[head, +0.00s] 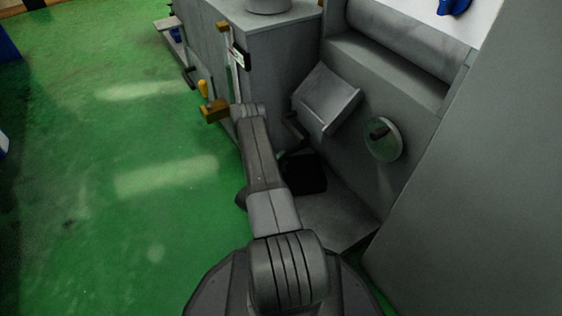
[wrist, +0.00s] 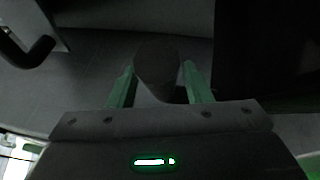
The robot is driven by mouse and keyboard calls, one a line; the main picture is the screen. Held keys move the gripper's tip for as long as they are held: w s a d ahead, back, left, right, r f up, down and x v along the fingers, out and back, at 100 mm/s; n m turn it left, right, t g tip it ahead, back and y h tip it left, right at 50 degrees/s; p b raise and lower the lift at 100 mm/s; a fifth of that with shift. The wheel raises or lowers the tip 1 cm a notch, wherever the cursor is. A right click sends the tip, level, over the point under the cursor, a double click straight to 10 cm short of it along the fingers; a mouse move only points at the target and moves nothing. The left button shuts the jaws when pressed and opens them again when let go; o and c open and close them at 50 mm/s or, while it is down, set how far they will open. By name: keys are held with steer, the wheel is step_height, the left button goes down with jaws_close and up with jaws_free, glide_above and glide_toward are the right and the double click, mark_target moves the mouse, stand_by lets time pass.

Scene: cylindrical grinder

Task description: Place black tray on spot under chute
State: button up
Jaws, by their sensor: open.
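The black tray (head: 307,174) lies flat on the grey ledge at the foot of the machine, below the grey chute (head: 330,98). My arm covers part of its left side in the head view. A large black surface that looks like the tray (wrist: 268,48) fills the right of the wrist view. My gripper (wrist: 158,82) is open, its two green fingers apart. A dark rounded thing shows between the fingers; I cannot tell what it is or whether they touch it. The fingers are hidden in the head view.
A round grey disc (head: 383,139) with a knob sits on the machine right of the chute. A dark curved handle (wrist: 36,48) shows at the left of the wrist view. A tall grey panel (head: 470,190) stands at the right. Green floor (head: 110,190) is free at the left.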

steer(key=p+v, duration=0.3)
steer(key=v, duration=0.9)
steer(key=shift+d, duration=0.1)
steer(key=b+x, duration=0.3)
steer(key=x, duration=0.8)
steer(key=shift+w+d, duration=0.15)
steer(key=shift+w, duration=0.25)
